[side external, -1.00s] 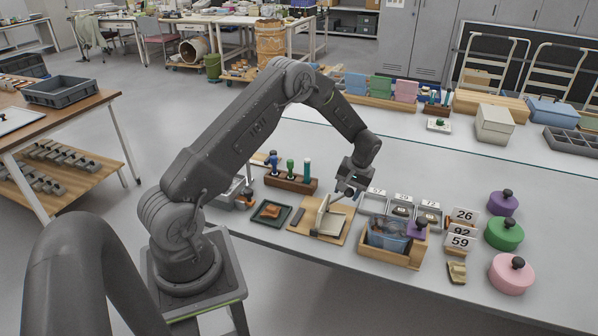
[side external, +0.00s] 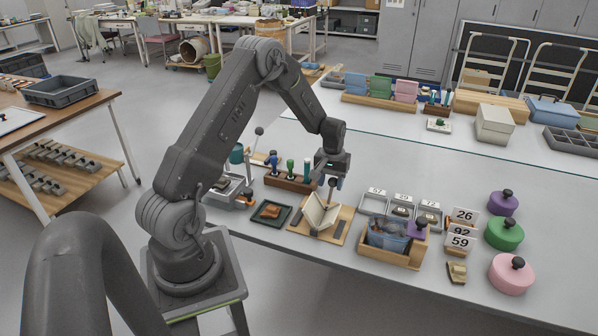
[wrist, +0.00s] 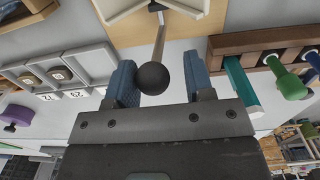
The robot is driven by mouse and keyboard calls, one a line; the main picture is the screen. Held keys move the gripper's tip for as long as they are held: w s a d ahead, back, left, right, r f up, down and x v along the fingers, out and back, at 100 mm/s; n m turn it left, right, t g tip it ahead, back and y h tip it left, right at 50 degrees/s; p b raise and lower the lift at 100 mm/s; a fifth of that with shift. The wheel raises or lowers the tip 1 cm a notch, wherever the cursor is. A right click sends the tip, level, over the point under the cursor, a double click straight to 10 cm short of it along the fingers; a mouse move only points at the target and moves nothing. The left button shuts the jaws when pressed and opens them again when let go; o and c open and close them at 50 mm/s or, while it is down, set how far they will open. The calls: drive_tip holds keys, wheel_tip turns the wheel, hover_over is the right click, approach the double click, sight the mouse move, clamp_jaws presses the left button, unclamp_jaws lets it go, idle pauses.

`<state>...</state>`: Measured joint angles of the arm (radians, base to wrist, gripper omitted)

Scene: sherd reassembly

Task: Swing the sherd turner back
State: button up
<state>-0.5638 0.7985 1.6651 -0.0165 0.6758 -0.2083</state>
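The sherd turner (side external: 320,214), pale leaves in a V on a wooden board, stands on the grey table in the side view. Its pale leaf also shows at the top of the wrist view (wrist: 125,12). A metal lever rises from it to a round black knob (wrist: 152,78). My gripper (side external: 332,178) is over the turner's back edge. In the wrist view my gripper (wrist: 160,82) is open, with blue fingertips either side of the knob. The knob is close to the left finger, perhaps touching; a clear gap shows to the right one.
A wooden rack of coloured-handled tools (side external: 291,182) stands close behind the turner. A dark green tray with a brown sherd (side external: 271,212) is to its left. Grey numbered trays (side external: 374,203) and a wooden box with a blue bin (side external: 388,243) are to its right.

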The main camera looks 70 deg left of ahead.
drive_tip(key=shift+s+a+f+t+h, duration=0.2)
drive_tip(key=shift+s+a+t+h, duration=0.3)
drive_tip(key=shift+s+a, duration=0.55)
drive_tip(key=shift+s+a+f+t+h, duration=0.3)
drive_tip(key=shift+s+a+f, duration=0.05)
drive_tip(key=shift+s+a, duration=0.3)
drive_tip(key=shift+t+h, duration=0.8)
drive_tip(key=shift+s+a+f, duration=0.6)
drive_tip(key=shift+f, duration=0.15)
drive_tip(key=shift+s+a+f, duration=0.55)
drive_tip(key=shift+a+f, duration=0.05)
drive_tip(key=shift+f, duration=0.1)
drive_tip(key=shift+v, duration=2.65)
